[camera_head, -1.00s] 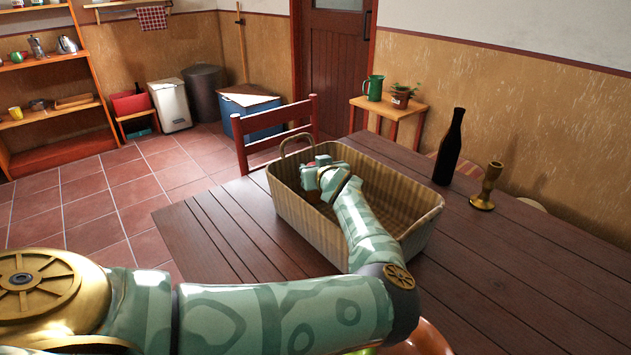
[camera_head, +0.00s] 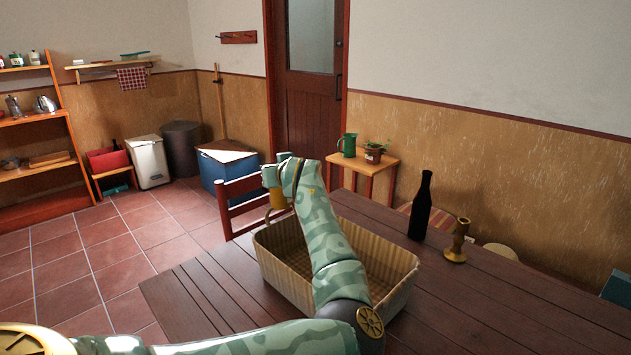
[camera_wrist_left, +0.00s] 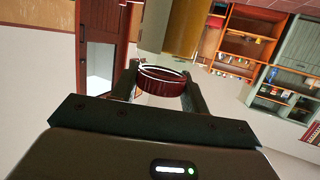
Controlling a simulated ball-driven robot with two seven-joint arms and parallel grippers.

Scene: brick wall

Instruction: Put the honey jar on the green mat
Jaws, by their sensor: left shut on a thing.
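My left gripper (camera_head: 277,178) is raised above the far left rim of a wicker basket (camera_head: 283,285) on the dark wooden table. It is shut on an amber-yellow thing, which I take for the honey jar (camera_head: 269,177); the gripper hides part of it in the head view. In the left wrist view a dark red, lid-like round part (camera_wrist_left: 163,86) with a pale rim sits between the fingers. The jar's full shape is unclear. The green mat does not show in either view. My right gripper is not in view.
A dark bottle (camera_head: 421,205) and a brass candlestick (camera_head: 457,240) stand right of the basket. A chair (camera_head: 240,200) is behind the table's far edge. The table's right front is bare.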

